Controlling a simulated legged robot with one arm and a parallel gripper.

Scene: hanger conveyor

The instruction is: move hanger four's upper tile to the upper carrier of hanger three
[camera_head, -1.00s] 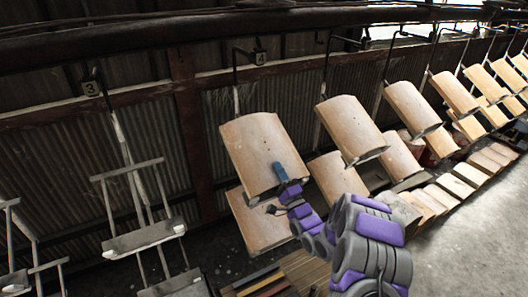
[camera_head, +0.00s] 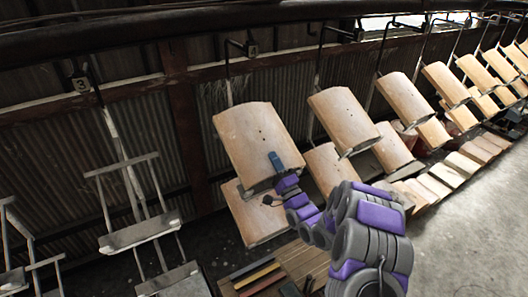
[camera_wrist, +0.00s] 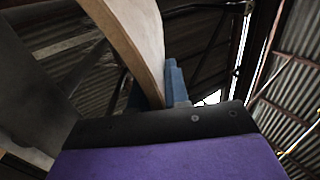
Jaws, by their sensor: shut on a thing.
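The upper tile of hanger four (camera_head: 250,137) is a tan, curved clay slab, tilted under the "4" sign (camera_head: 252,50). My gripper (camera_head: 275,163) is shut on its lower edge, with a blue finger on its face. The wrist view shows the tile's edge (camera_wrist: 143,38) between the blue fingers (camera_wrist: 176,84). Whether the tile still rests on its carrier is hidden. Hanger four's lower tile (camera_head: 250,222) sits beneath it. Hanger three (camera_head: 122,163), under the "3" sign (camera_head: 80,84), stands at left. Its upper carrier (camera_head: 140,232) is a bare grey bar.
Hanger three's lower carrier (camera_head: 170,281) is also bare. A neighbouring loaded hanger's upper tile (camera_head: 342,120) hangs close on the right. A wooden pallet (camera_head: 300,264) lies below. More loaded hangers recede to the right, and a dark overhead rail (camera_head: 200,25) crosses the top.

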